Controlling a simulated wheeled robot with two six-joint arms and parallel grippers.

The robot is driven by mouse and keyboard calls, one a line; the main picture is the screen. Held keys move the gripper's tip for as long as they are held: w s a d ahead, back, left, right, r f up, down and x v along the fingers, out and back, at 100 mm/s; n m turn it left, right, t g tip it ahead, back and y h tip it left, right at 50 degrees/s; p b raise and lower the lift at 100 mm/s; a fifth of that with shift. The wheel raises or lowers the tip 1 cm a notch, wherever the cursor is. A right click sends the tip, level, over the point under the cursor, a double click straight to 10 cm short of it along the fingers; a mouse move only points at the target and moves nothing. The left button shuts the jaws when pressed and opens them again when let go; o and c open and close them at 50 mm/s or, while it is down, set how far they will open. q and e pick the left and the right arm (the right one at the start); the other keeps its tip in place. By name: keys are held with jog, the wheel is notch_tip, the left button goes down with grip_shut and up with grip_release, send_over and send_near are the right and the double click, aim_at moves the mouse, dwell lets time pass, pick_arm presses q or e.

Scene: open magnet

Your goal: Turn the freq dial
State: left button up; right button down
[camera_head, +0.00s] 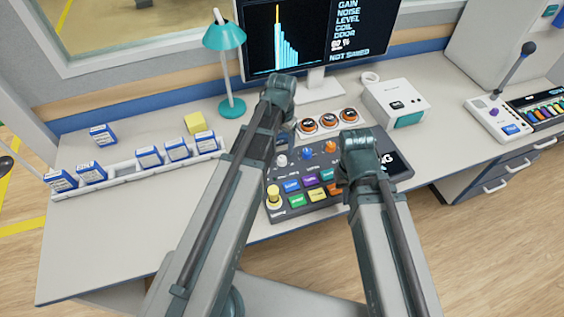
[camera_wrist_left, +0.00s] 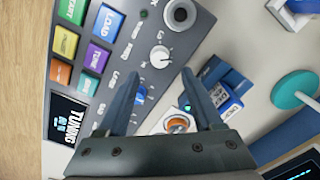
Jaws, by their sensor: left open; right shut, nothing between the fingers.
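The grey control console (camera_head: 373,180) lies on the desk with a white knob (camera_head: 281,160), a blue knob (camera_head: 307,153) and an orange knob (camera_head: 330,147). In the left wrist view my left gripper (camera_wrist_left: 160,74) is open and empty. The white knob (camera_wrist_left: 160,56) shows just past its fingertips, between them. The blue knob (camera_wrist_left: 141,94) shows beside the left-hand finger. My right gripper (camera_head: 358,160) is over the console's right part; its fingers are hidden by its wrist.
A monitor (camera_head: 320,35), a teal lamp (camera_head: 232,105) and a white box (camera_head: 397,102) stand around. The desk's left front is clear.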

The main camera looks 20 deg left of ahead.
aim_at(282, 158)
pick_arm(q)
notch_tip(282, 158, down, 7)
jog(key=b, duration=0.5)
jog(key=shift+b, duration=0.4)
jog(key=shift+r, duration=0.1)
grip_shut()
